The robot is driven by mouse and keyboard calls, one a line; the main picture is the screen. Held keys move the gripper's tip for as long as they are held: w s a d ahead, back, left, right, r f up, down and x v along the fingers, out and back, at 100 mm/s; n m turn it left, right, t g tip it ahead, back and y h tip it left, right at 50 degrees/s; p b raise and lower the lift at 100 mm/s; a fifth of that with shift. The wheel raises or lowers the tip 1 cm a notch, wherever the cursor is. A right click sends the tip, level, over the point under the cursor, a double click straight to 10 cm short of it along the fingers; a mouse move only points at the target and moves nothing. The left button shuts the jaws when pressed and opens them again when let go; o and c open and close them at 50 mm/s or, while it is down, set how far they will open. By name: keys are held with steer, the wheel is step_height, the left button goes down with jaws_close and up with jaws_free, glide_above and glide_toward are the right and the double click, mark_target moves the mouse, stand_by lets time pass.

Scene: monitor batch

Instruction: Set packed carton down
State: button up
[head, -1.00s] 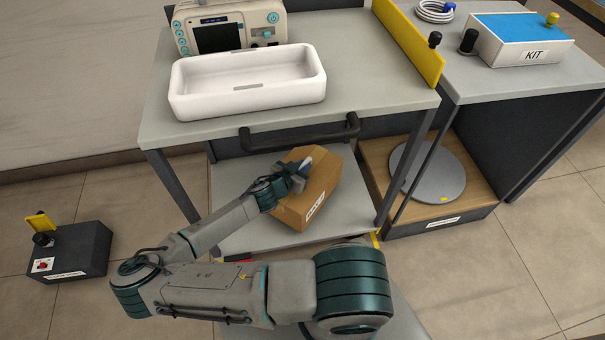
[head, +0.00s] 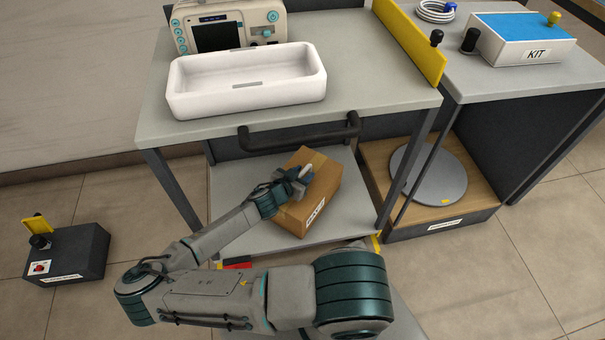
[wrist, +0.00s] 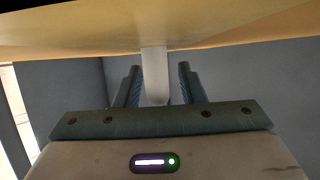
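The brown cardboard carton (head: 318,190) is at the lower shelf (head: 235,185) of the grey bench in the head view, with a white label on its near side. It looks upright; its underside contact is hard to see. My gripper (head: 298,180) is over its top, at a pale handle that the fingers partly hide. In the wrist view the white handle (wrist: 154,75) stands between my two fingers (wrist: 159,85), with dark gaps beside it, wider on the right. The fingers look open around it. The carton's tan face (wrist: 90,30) fills the top of the wrist view.
A white tray (head: 190,102) and a monitor (head: 225,30) stand on the bench top above. A black handle bar (head: 300,137) juts from its front edge. A round grey plate (head: 430,178) lies on a wooden base to the right. Shelf room shows left of the carton.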

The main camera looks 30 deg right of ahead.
steer(key=p+v, duration=0.3)
steer(key=v, duration=0.9)
steer(key=shift+r, duration=0.1)
